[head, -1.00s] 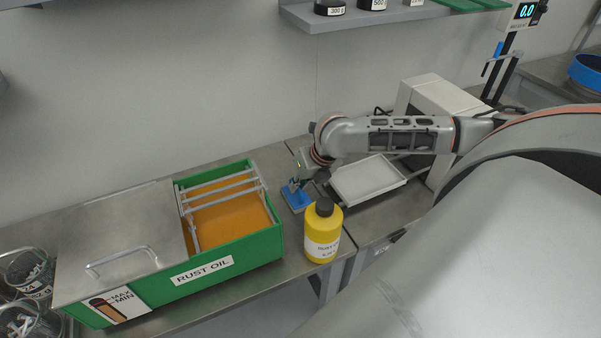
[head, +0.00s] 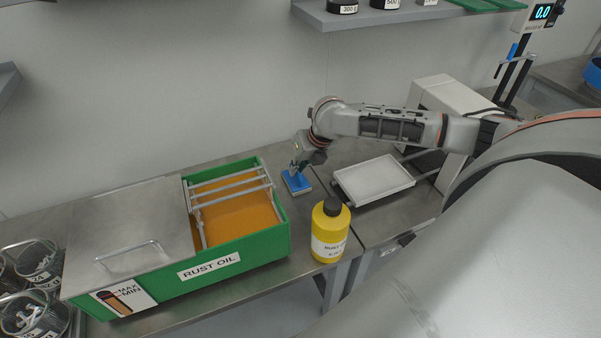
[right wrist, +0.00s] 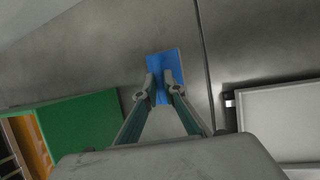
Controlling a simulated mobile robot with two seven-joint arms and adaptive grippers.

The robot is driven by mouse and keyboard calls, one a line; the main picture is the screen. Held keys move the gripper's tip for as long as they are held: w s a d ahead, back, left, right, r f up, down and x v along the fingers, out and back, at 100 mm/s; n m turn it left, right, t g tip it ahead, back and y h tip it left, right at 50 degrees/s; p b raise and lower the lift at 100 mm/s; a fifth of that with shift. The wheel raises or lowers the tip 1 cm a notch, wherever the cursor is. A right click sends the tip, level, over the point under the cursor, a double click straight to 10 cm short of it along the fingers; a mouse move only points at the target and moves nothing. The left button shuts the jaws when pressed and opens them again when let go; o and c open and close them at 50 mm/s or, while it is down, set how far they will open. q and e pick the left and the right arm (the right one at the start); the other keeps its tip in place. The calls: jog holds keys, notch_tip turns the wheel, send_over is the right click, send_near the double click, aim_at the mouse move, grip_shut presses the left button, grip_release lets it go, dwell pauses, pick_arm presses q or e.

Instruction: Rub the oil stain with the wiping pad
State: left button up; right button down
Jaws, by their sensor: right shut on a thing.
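The blue wiping pad (head: 297,183) is between the green rust oil tank and the white tray, at the metal bench top. My right gripper (head: 294,169) is shut on it from above. In the right wrist view the two fingertips (right wrist: 160,92) close on the blue pad (right wrist: 166,64), whose far part sticks out beyond them. The pad looks to be on or just above the bench; I cannot tell if it touches. I cannot make out an oil stain; the pad or gripper may hide it. My left gripper is not in view.
The green rust oil tank (head: 215,268) stands left of the pad. A yellow bottle (head: 328,240) stands in front. The white tray (head: 374,180) lies to the right, past a bench seam. The wall is behind, with bare bench before it. Wire baskets (head: 40,312) sit far left.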

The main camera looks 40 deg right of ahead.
jog(key=shift+w+d, duration=0.1)
jog(key=shift+w, duration=0.05)
jog(key=shift+w+r, duration=0.1)
jog(key=shift+r, duration=2.95)
jog(key=shift+r, duration=1.5)
